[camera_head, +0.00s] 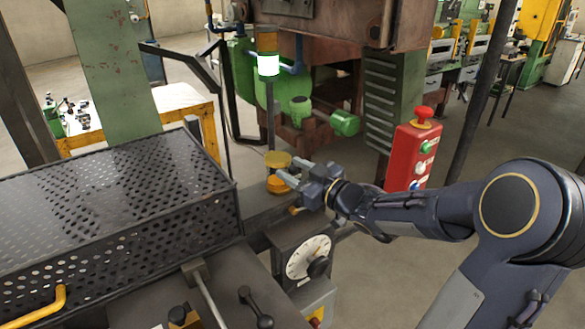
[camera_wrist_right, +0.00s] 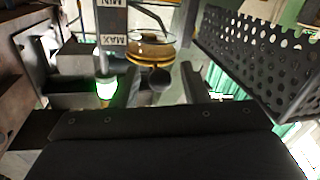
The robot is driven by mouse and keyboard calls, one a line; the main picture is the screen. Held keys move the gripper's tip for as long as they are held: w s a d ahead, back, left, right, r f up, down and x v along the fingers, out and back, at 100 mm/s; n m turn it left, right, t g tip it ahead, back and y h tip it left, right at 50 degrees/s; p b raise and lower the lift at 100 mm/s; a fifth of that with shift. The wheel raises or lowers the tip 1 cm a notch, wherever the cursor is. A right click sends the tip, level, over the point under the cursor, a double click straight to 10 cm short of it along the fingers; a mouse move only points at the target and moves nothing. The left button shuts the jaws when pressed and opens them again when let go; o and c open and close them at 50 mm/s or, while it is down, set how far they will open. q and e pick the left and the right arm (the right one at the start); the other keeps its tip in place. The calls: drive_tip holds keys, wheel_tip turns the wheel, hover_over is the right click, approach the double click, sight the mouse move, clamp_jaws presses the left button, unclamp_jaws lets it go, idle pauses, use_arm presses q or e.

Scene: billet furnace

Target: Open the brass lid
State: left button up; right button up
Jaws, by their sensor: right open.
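The brass lid (camera_head: 278,159) is a small round yellow cap on a brass cup beside the perforated black cover. It looks closed. In the right wrist view the round brass piece (camera_wrist_right: 150,48) lies ahead, near the upper middle. My right gripper (camera_head: 294,173) is open, its fingers just right of the brass cup and pointing at it. In the right wrist view the fingers (camera_wrist_right: 160,78) are apart with nothing held between them. I cannot tell whether a finger touches the brass. My left gripper is not in view.
A perforated black cover (camera_head: 120,210) fills the left. A dial box (camera_head: 305,258) sits below my right gripper. A signal lamp (camera_head: 268,65) on a pole rises behind the lid. A red button box (camera_head: 410,155) stands to the right. A MAX/MIN plate (camera_wrist_right: 112,40) is near the lid.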

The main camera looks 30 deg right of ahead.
drive_tip(key=shift+w, duration=0.25)
clamp_jaws()
